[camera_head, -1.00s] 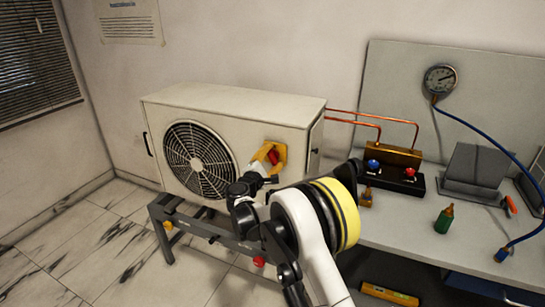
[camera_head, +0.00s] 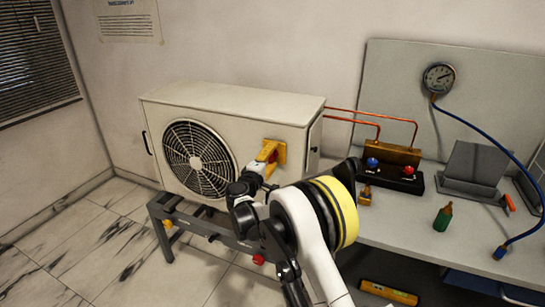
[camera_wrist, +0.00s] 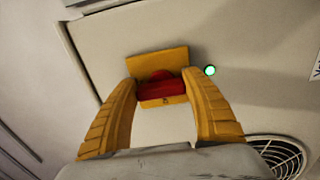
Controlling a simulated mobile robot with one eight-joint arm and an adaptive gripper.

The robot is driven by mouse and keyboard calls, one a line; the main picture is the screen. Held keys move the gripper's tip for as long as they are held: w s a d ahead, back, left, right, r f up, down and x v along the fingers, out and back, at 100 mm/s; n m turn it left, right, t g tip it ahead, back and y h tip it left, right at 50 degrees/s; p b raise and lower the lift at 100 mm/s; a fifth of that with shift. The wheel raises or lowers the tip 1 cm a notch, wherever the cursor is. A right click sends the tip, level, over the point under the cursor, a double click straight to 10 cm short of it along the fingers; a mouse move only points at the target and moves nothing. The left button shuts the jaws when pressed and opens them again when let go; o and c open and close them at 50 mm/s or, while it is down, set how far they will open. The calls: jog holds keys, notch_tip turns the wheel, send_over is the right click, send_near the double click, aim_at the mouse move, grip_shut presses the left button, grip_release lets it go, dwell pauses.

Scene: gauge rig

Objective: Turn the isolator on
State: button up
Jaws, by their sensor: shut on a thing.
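The isolator is a yellow plate (camera_head: 281,149) with a red handle, on the front of the white outdoor unit (camera_head: 235,102). In the wrist view its yellow plate (camera_wrist: 150,64) looks tilted, and the red handle (camera_wrist: 160,87) sits between my yellow fingers. My gripper (camera_wrist: 162,86) is shut on the red handle, one finger on each side. In the head view my gripper (camera_head: 266,155) covers most of the handle. A small green light (camera_wrist: 210,70) glows beside the plate in the wrist view.
A round fan grille (camera_head: 198,160) is left of the isolator. Copper pipes run behind my arm.

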dwell(0.3)
jog(key=o, duration=1.2)
jog(key=v, duration=1.2)
